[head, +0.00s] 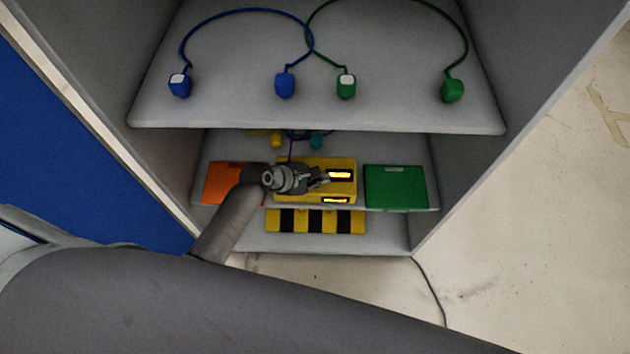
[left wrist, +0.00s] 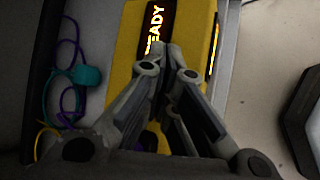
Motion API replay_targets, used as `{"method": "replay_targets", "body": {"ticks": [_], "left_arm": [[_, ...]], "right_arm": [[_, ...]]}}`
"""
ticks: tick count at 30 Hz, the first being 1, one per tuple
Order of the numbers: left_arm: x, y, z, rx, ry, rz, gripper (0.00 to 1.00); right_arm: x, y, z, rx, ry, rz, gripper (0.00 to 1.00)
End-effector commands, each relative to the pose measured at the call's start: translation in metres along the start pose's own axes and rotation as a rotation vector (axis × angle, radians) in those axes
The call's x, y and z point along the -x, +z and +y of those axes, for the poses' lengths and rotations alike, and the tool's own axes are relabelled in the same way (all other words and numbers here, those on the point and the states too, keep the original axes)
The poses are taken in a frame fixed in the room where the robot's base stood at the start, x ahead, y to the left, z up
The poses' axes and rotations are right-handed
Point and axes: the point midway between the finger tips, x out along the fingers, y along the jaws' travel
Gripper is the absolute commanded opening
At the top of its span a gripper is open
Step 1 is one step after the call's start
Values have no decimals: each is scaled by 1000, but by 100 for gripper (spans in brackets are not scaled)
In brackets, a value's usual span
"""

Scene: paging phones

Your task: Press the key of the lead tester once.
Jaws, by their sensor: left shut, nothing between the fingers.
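The lead tester looks to be the yellow box (head: 287,165) on the middle shelf of the cabinet. It has two lit displays; in the left wrist view the yellow box (left wrist: 125,50) shows one ending in "EADY". My left gripper (head: 323,178) is over the box's top, left of the upper display. In the left wrist view my left gripper (left wrist: 169,52) is shut and empty, its tips beside the display. I cannot tell whether they touch. A small purple patch (left wrist: 153,140) shows behind the fingers; the key is otherwise not clear to see.
An orange box (head: 219,184) and a green box (head: 395,188) flank the yellow one. Blue (head: 285,85) and green (head: 452,91) leads lie on the top shelf above. A teal plug (left wrist: 87,76) lies near the yellow box. A striped yellow-black item (head: 346,221) is below.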

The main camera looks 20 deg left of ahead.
Motion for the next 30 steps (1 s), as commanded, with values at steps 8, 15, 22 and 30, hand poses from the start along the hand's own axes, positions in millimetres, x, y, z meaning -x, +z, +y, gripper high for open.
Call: {"method": "replay_targets", "body": {"ticks": [8, 15, 22, 30], "left_arm": [[-2, -1, -1, 0, 0, 0, 0], [-4, -3, -3, 0, 0, 0, 0], [-6, -4, -4, 0, -1, 0, 0], [-6, -5, -5, 0, -1, 1, 0]], "right_arm": [[-1, 0, 0, 0, 0, 0, 53], [-2, 0, 0, 0, 0, 0, 53], [-3, 0, 0, 0, 0, 1, 53], [-3, 0, 0, 0, 0, 1, 53]]}}
